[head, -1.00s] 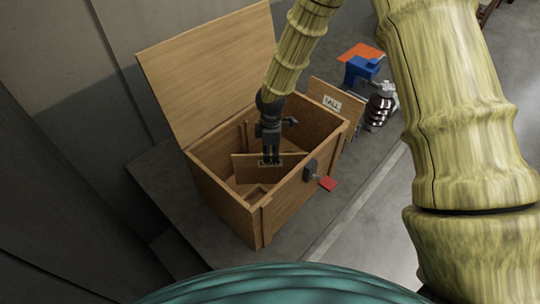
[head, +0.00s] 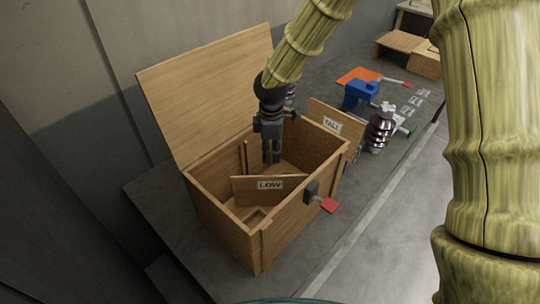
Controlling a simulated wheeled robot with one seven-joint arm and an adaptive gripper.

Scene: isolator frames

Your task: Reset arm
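My gripper (head: 272,159) hangs fingers down over the open wooden box (head: 258,232), above and behind the LOW board. Its fingers look close together. I cannot tell whether there is a gap between them, and nothing shows in them. The board labelled LOW (head: 244,191) stands at a slant inside the box, apart from the gripper. The box lid (head: 210,85) is raised at the back.
A board labelled TALL (head: 323,111) leans behind the box's right end. To the right are a blue clamp-like object (head: 361,95), a dark stacked part (head: 379,133) and an orange sheet (head: 357,75).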

